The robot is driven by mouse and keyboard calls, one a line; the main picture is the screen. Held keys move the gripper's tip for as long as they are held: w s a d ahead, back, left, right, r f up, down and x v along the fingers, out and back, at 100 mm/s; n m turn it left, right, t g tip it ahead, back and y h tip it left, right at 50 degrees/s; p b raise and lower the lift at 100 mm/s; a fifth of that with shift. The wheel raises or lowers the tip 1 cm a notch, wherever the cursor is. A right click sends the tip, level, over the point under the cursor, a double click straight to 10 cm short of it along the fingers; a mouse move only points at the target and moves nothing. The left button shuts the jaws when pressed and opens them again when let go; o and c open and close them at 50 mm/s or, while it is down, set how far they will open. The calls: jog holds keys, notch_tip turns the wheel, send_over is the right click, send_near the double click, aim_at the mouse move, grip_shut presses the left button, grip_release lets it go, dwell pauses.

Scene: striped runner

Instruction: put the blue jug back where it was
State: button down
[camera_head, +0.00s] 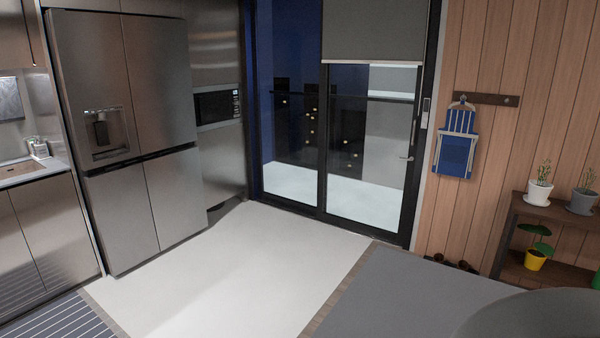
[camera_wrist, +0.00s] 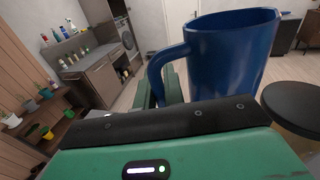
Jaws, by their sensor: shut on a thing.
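The blue jug (camera_wrist: 232,58) is in the wrist view, in front of my gripper and to the right. My gripper (camera_wrist: 162,88) is shut on the jug's handle, which curves down between the green fingers. The jug looks roughly upright, with its open rim at the top. Its lower part is hidden behind the dark edge of my gripper, so I cannot see what is beneath it. The head view shows neither the jug nor my gripper.
In the wrist view, a dark round-topped object (camera_wrist: 295,103) stands close on the right. A counter with bottles (camera_wrist: 86,62) is at the left, farther off. The head view shows a fridge (camera_head: 125,130), a glass door (camera_head: 365,140), a plant shelf (camera_head: 535,212) and clear pale floor (camera_head: 225,270).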

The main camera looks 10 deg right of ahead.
jog(key=shift+w, duration=0.15)
jog(key=w+d+f+n+t+h+p, duration=0.1)
jog(key=w+d+f+n+t+h, duration=0.2)
jog(key=w+t, duration=0.6)
jog(key=w+a+f+n+t+y+p, duration=0.1)
jog(key=w+a+f+n+t+y, duration=0.3)
jog(key=w+f+n+t, duration=0.65)
jog(key=w+a+f+n+t+y, duration=0.2)
jog(key=a+f+n+y, duration=0.3)
jog(key=f, duration=0.8)
jog(key=w+a+f+n+t+y, duration=0.3)
jog(key=a+f+n+t+y, duration=0.2)
jog(key=a+f+y, duration=0.4)
jog(key=a+f+p, duration=0.1)
jog(key=a+f, duration=0.3)
jog(key=a, duration=0.1)
jog(key=shift+a+f+y, duration=0.15)
jog(key=shift+y, duration=0.25)
